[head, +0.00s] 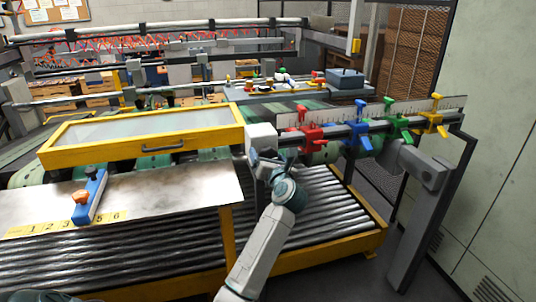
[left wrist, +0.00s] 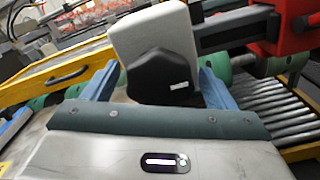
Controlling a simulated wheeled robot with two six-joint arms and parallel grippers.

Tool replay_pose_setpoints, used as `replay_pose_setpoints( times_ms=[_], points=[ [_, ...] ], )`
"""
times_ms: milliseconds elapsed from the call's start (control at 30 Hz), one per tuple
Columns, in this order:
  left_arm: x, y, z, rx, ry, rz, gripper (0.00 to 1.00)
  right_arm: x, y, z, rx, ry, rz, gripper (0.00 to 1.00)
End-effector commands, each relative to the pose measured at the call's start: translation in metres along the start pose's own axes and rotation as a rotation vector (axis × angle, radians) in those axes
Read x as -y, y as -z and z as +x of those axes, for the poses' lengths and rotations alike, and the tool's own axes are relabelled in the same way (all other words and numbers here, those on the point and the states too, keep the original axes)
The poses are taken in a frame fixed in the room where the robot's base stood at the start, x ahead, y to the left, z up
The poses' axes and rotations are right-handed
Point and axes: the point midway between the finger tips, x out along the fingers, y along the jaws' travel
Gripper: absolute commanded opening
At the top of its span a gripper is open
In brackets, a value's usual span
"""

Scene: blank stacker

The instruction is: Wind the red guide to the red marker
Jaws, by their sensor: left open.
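The red guide (head: 312,138) sits on the grey rail at its left part, beside a white end housing (head: 262,137). It also shows at the top right of the left wrist view (left wrist: 288,28). My left gripper (head: 270,163) is at the housing, its blue fingers open and spread (left wrist: 160,88). Between them in the left wrist view is a black knob-like part (left wrist: 160,78) on the white housing. I cannot tell whether the fingers touch it. A white scale strip (head: 450,103) runs behind the guides. I cannot pick out the red marker clearly. My right gripper is not in view.
Blue (head: 358,137), green (head: 397,124) and yellow (head: 433,119) guides stand further right on the rail. A yellow-framed cover (head: 140,137) and a metal plate with a blue stop (head: 91,198) lie left. Rollers (head: 325,215) lie below the rail.

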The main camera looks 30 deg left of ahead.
Motion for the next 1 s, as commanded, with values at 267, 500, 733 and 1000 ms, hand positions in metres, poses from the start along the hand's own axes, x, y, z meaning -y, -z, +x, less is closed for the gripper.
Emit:
replay_pose_setpoints(
  times_ms=[267, 500, 733, 1000],
  points=[
    [0.000, 0.000, 0.001, 0.000, 0.000, -0.001, 0.79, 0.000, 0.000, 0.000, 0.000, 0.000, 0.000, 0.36],
    [0.000, 0.000, 0.001, 0.000, 0.000, 0.000, 0.35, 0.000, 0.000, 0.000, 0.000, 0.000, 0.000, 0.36],
    [0.001, 0.001, 0.001, 0.000, 0.000, -0.017, 0.35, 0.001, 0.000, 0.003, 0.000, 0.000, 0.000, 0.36],
    [0.002, 0.004, 0.001, 0.002, 0.000, -0.138, 0.35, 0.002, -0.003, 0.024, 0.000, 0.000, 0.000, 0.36]
  ],
)
